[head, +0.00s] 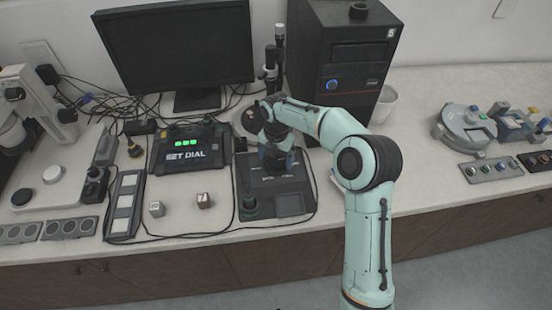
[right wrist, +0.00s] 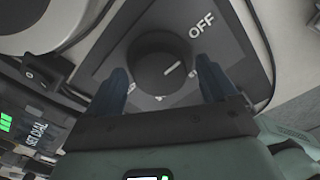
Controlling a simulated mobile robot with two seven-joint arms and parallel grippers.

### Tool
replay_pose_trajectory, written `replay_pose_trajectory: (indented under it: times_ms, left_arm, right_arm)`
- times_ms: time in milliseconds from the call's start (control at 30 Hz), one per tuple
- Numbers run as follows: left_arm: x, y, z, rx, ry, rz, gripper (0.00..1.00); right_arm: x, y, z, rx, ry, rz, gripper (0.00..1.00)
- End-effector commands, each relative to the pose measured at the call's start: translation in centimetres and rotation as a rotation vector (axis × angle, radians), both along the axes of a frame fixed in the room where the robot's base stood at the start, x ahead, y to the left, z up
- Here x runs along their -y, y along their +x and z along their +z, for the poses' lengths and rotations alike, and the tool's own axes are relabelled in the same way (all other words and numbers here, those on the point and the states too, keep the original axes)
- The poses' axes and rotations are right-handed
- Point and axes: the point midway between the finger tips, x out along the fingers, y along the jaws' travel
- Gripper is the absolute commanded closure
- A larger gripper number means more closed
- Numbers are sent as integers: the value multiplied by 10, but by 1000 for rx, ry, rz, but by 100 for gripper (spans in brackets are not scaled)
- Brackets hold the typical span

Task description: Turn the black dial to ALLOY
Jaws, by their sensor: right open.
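The black dial (right wrist: 160,72) sits on a dark panel (right wrist: 118,62) in the right wrist view. It bears a short white pointer line that slants up to the right. The word OFF stands on the panel to the upper right of the dial. Other small white labels near the fingertips are partly covered and I cannot read them. My right gripper (right wrist: 162,88) is open, with one finger on each side of the dial; I cannot tell whether they touch it. In the head view the right gripper (head: 276,158) is over the dark press unit (head: 268,188) and hides the dial. My left gripper is out of view.
A display box (head: 186,153) reading SET DIAL with green lights stands left of the press unit. A monitor (head: 175,50) and a computer tower (head: 340,65) stand behind. Cables run across the bench.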

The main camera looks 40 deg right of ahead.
Motion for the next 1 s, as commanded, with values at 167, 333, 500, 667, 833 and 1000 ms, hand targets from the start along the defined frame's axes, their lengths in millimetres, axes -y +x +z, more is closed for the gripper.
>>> replay_pose_trajectory:
  times_ms: [167, 333, 500, 667, 833, 1000]
  left_arm:
    - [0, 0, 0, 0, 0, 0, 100]
    - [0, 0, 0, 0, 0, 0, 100]
    - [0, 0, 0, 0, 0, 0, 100]
    - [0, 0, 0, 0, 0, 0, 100]
    - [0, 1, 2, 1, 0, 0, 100]
    - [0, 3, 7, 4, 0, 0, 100]
  right_arm:
    - [0, 0, -3, 0, 0, -1, 14]
    - [0, 0, -2, 0, 0, -1, 24]
    - [0, 0, -2, 0, 0, 0, 70]
    - [0, 0, -2, 0, 0, -5, 70]
    - [0, 0, -1, 0, 0, -38, 70]
    - [-1, 0, -1, 0, -1, -125, 70]
